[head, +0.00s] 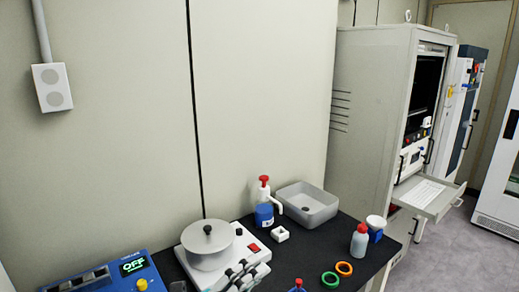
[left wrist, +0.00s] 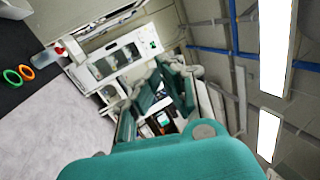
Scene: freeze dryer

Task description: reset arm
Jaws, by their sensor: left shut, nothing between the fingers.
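My left gripper (head: 243,274) shows at the bottom edge of the head view, in front of the white hot plate unit (head: 252,243) with a lidded grey pot (head: 208,246) on it. Its pale jointed fingers are shut with nothing between them, and the rest of the arm is cut off by the frame. I cannot tell how far it is from the unit. My right gripper is in neither view.
The black bench (head: 303,256) bears a blue spray bottle (head: 264,212), grey basin (head: 307,205), green ring (head: 330,280), orange ring (head: 344,268) and grey red-capped bottle (head: 359,241). A blue device (head: 112,275) reads OFF. A tall cabinet (head: 375,110) with an extended tray (head: 428,194) stands right.

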